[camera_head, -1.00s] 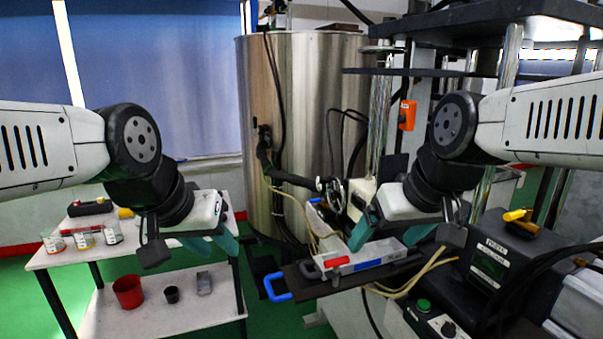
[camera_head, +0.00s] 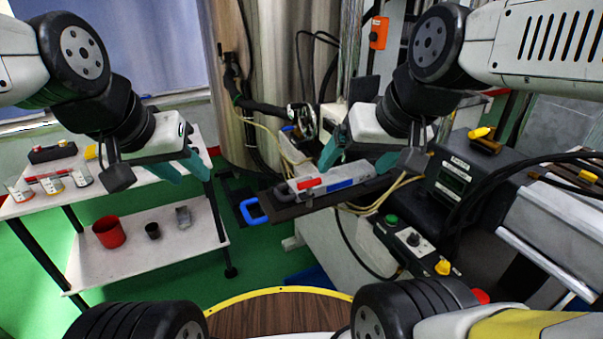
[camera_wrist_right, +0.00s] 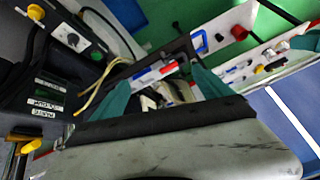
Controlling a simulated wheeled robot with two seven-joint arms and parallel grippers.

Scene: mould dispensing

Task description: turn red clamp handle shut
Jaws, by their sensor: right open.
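The red clamp handle (camera_head: 308,183) lies on top of a grey mould block (camera_head: 345,178) with a blue strip, on a dark plate with a blue loop handle (camera_head: 253,211). My right gripper (camera_head: 355,160) is open above and behind the mould block, its teal fingers spread. In the right wrist view the red handle (camera_wrist_right: 170,69) shows between and beyond the teal fingers, apart from them. My left gripper (camera_head: 182,172) hangs over the white trolley at the left, with teal fingers apart and empty.
The white trolley (camera_head: 150,254) holds beakers, a red cup (camera_head: 109,231) and a small dark cup (camera_head: 153,230). A steel tank (camera_head: 265,80) stands behind. A control box (camera_head: 410,240) with knobs and black equipment with cables are at the right. Yellow tubes run beside the plate.

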